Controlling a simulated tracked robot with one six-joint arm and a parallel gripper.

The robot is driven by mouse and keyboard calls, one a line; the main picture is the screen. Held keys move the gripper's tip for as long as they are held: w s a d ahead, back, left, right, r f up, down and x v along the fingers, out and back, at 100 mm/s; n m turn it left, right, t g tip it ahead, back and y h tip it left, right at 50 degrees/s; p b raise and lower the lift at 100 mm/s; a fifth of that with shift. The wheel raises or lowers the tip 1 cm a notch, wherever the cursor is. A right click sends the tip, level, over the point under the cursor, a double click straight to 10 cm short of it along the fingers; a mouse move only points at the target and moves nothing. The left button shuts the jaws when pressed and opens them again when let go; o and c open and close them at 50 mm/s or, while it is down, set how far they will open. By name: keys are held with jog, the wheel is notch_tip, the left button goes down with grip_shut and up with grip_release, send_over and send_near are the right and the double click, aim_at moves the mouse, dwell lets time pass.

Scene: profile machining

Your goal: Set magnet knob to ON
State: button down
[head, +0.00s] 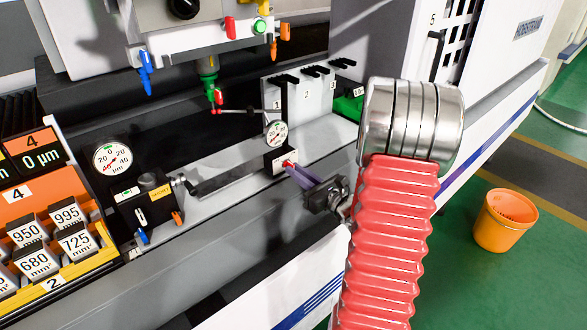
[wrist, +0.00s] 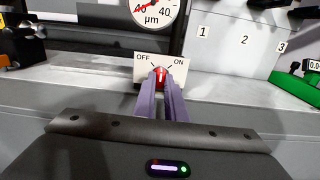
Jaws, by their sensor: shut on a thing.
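The red magnet knob (wrist: 160,75) shows in the wrist view on a white plate (wrist: 146,72) marked OFF at left and ON at right. Its white mark looks nearly upright, between the two labels. My gripper (wrist: 161,88) has its two purple fingers shut on the knob, one on each side.
A second dial gauge (head: 112,158) stands at the left beside a black block with coloured levers. A tray of numbered weights (head: 45,245) is at far left. A wall with slots 1 to 3 (head: 305,97) rises behind. An orange bucket (head: 505,221) stands on the floor.

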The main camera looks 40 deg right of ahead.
jog(key=shift+a+f, duration=0.1)
jog(key=shift+f, duration=0.05)
jog(key=m, duration=0.4)
jog(key=shift+m, duration=0.3)
dwell(0.4)
jog(key=m, duration=0.4)
jog(key=c, duration=1.7)
grip_release()
jog(key=shift+s, duration=0.1)
